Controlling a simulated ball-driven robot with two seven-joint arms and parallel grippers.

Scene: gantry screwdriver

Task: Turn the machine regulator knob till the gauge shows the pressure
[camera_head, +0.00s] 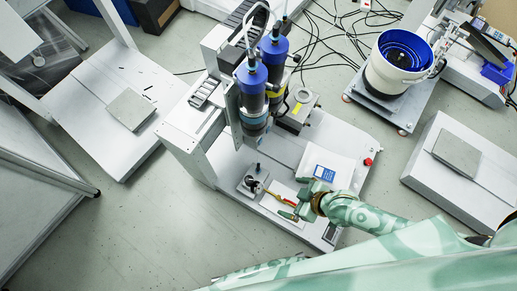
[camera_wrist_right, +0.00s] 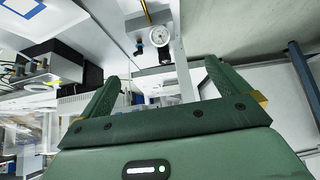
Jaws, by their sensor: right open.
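The machine regulator is a small block on the machine's base plate, with a white round gauge (camera_wrist_right: 160,36) and a black knob (camera_wrist_right: 165,54) beside it in the right wrist view. In the head view the gauge (camera_head: 250,182) and dark knob (camera_head: 257,168) show small, left of my right gripper (camera_head: 291,198). The gauge needle is too small to read. My right gripper also shows in the wrist view (camera_wrist_right: 162,72), its two green fingers apart and empty. The knob lies beyond the fingertips, roughly between them, and is not touched. My left gripper is not in view.
Two blue-capped screwdriver units (camera_head: 252,78) stand above the base plate. A red button (camera_head: 368,161) sits at its right edge. A bowl feeder (camera_head: 398,62) stands at the upper right.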

